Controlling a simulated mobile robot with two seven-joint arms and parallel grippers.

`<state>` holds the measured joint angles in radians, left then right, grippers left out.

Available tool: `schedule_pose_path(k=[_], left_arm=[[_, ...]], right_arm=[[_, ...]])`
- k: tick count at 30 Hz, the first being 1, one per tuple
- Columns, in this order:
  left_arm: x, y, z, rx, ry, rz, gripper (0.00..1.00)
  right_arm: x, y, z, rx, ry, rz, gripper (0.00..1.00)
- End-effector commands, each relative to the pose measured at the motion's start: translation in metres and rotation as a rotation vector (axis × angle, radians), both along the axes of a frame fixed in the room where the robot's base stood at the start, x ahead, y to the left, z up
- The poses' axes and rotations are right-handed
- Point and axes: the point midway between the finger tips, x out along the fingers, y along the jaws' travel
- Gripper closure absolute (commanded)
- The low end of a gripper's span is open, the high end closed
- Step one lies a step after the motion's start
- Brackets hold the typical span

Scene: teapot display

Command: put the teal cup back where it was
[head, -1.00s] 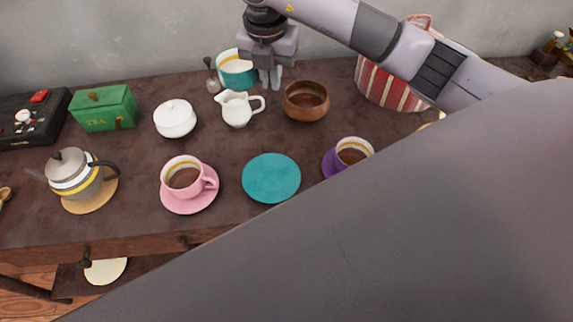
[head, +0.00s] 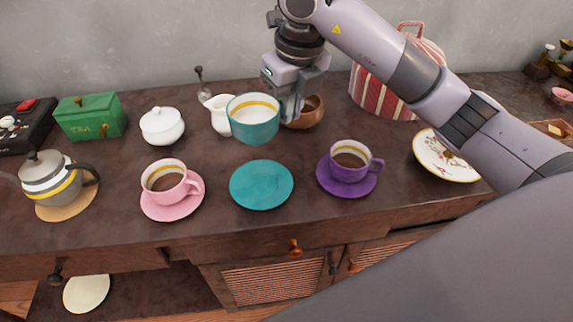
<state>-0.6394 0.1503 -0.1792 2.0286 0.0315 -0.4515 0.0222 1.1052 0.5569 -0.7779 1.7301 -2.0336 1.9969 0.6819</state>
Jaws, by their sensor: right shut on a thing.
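The teal cup (head: 254,120) has a white inside with a yellow band and looks empty. My right gripper (head: 290,112) is shut on its right side and holds it upright in the air, in front of the white creamer. The bare teal saucer (head: 262,186) lies on the dark table, below and nearer than the cup in the head view. The cup's handle is hidden, probably by the gripper. My left gripper is not in view.
A pink cup (head: 166,178) on its saucer stands left of the teal saucer, a purple cup (head: 349,163) on its saucer to the right. Behind are a white creamer (head: 219,117), a white sugar bowl (head: 162,126) and a brown bowl (head: 309,112).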

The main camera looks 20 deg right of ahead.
Motion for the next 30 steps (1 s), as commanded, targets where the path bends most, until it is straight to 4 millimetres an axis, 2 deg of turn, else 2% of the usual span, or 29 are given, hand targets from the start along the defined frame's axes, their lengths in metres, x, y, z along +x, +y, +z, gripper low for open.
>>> schedule_pose_path(k=[1,3,9,17,24,30], left_arm=[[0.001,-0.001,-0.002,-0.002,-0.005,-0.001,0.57],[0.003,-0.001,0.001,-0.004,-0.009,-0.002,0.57],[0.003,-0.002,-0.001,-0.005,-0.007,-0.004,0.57],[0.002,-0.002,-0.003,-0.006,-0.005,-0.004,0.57],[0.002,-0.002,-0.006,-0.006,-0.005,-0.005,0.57],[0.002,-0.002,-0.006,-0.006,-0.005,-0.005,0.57]], right_arm=[[-0.001,0.001,-0.018,0.001,0.006,0.000,1.00],[-0.001,0.000,-0.035,0.001,0.005,-0.001,1.00],[-0.001,0.000,-0.075,0.000,0.002,-0.002,1.00],[0.000,0.000,-0.095,0.000,0.001,-0.001,1.00],[-0.001,0.000,-0.128,0.001,0.001,-0.001,1.00],[0.000,0.000,-0.129,0.001,-0.003,-0.001,1.00]])
